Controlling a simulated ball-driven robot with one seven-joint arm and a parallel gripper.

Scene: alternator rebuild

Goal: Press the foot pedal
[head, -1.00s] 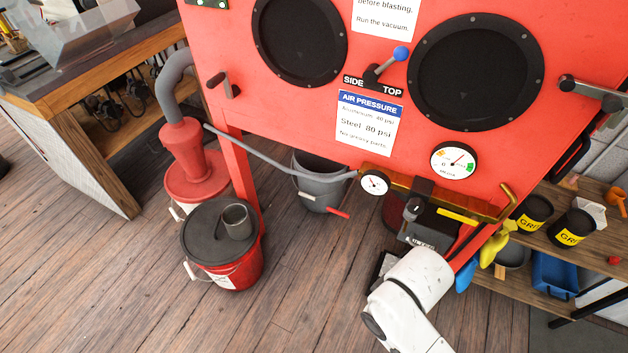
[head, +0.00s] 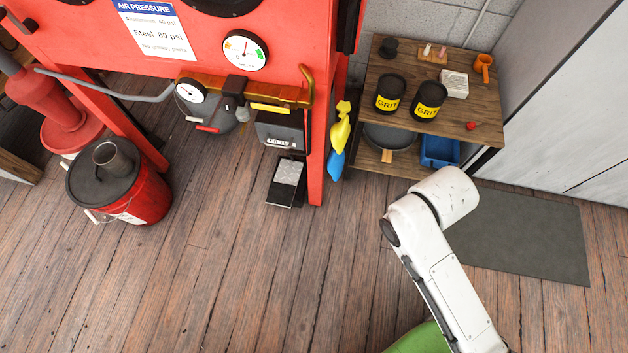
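The foot pedal (head: 287,182) lies on the wood floor under the red blasting cabinet (head: 90,40), just left of its right front leg. It has a silvery treaded plate on a black base. I cannot tell whether it is pressed. My white arm stands to the right of the pedal, in front of the shelf, with a wide stretch of floor between them. My gripper is not in view.
A red bucket (head: 146,199) with a dark lid stands left of the pedal. A wooden shelf (head: 480,112) with black grit cans (head: 390,92) is at the back right. Yellow and blue gloves (head: 341,127) hang by the cabinet leg. A grey mat (head: 530,235) lies right. The front floor is clear.

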